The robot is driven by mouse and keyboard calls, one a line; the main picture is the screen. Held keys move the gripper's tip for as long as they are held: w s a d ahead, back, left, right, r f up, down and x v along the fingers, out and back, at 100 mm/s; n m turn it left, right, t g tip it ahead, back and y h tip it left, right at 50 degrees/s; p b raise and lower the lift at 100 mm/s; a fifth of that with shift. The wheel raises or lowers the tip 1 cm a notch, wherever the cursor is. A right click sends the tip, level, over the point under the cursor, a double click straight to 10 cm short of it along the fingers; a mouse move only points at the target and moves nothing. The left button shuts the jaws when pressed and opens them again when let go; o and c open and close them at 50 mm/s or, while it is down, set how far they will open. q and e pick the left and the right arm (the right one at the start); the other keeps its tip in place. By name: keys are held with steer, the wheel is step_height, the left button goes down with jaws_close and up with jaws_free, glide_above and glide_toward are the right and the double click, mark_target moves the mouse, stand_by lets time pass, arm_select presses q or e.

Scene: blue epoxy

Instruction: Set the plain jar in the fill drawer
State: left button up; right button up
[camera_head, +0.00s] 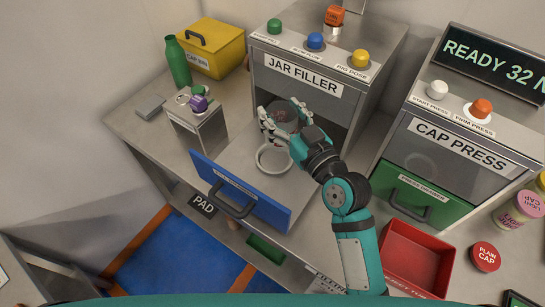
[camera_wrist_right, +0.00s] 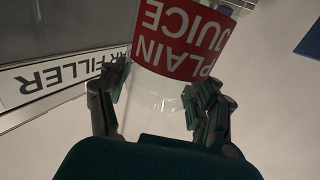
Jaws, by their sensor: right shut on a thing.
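The plain jar (camera_head: 284,119) is clear with a red label reading PLAIN JUICE; the label fills the upper middle of the right wrist view (camera_wrist_right: 182,38). My right gripper (camera_head: 283,112) is shut on the jar, with its fingers on either side of the clear wall (camera_wrist_right: 158,88). The fill drawer (camera_head: 240,191) is pulled out of the jar filler (camera_head: 303,75), blue front toward me. A pale ring (camera_head: 258,160) on its floor is bare, just in front of the jar. I cannot tell whether the jar touches the drawer floor. My left gripper is out of view.
A small stand (camera_head: 199,130) with a purple-and-green item is left of the drawer. A green bottle (camera_head: 178,62) and yellow cap bin (camera_head: 213,48) are behind. The cap press (camera_head: 455,145), red tray (camera_head: 415,262) and plain cap (camera_head: 486,257) are on the right.

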steer(key=shift+w+a+r+y, duration=0.3)
steer(key=shift+a, duration=0.25)
steer(key=shift+w+a+f+n, duration=0.1)
steer(key=shift+a+f+n, duration=0.1)
steer(key=shift+f+n, duration=0.15)
step_height(320, 180, down, 5)
steer(key=shift+f, duration=0.1)
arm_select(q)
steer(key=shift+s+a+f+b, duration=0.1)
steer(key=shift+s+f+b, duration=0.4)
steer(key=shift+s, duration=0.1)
arm_select(e)
steer(key=shift+f, duration=1.9)
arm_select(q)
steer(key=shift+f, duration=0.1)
arm_select(e)
steer(key=shift+f, duration=0.15)
steer(key=o, duration=1.2)
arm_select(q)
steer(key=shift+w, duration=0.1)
